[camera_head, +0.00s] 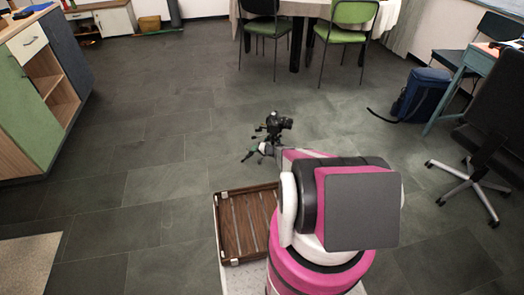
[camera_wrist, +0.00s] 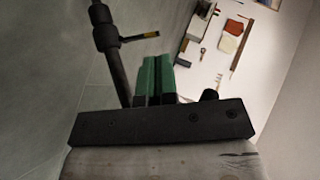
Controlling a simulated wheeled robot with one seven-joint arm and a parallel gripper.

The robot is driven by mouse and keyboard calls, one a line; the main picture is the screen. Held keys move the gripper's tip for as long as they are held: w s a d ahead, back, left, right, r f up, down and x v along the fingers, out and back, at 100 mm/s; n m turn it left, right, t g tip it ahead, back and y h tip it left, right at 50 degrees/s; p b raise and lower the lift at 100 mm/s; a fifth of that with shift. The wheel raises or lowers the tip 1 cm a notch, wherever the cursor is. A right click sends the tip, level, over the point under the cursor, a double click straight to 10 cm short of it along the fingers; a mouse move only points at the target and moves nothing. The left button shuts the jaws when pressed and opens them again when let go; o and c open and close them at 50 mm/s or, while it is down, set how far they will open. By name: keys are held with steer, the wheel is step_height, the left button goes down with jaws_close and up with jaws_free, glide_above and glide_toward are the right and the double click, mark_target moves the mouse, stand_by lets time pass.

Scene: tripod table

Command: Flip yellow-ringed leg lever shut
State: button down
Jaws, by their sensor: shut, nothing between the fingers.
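A black camera on a tripod (camera_head: 279,123) shows in the head view just beyond my arm, which hides its lower part. In the wrist view a dark tripod leg (camera_wrist: 107,43) runs down at the left. A thin dark lever (camera_wrist: 139,38) with a yellow ring near its tip sticks out to the right from the leg's collar. My gripper (camera_wrist: 154,77) has green fingers, pressed together and empty. They sit right of the leg and below the lever in the picture, with a visible gap. In the head view my gripper (camera_head: 249,156) is small and partly hidden.
A brown slatted tray (camera_head: 217,226) lies left of my arm. A table with green chairs (camera_head: 353,39) stands at the back, a blue bag (camera_head: 421,95) and an office chair at the right, a cabinet (camera_head: 28,110) at the left. The grey floor between is mostly clear.

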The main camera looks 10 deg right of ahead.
steer(key=x, duration=0.3)
steer(key=shift+w+a+f, duration=0.1)
steer(key=shift+w+a, duration=0.05)
steer(key=shift+a, duration=0.05)
steer(key=shift+w+a, duration=0.1)
stand_by(0.3)
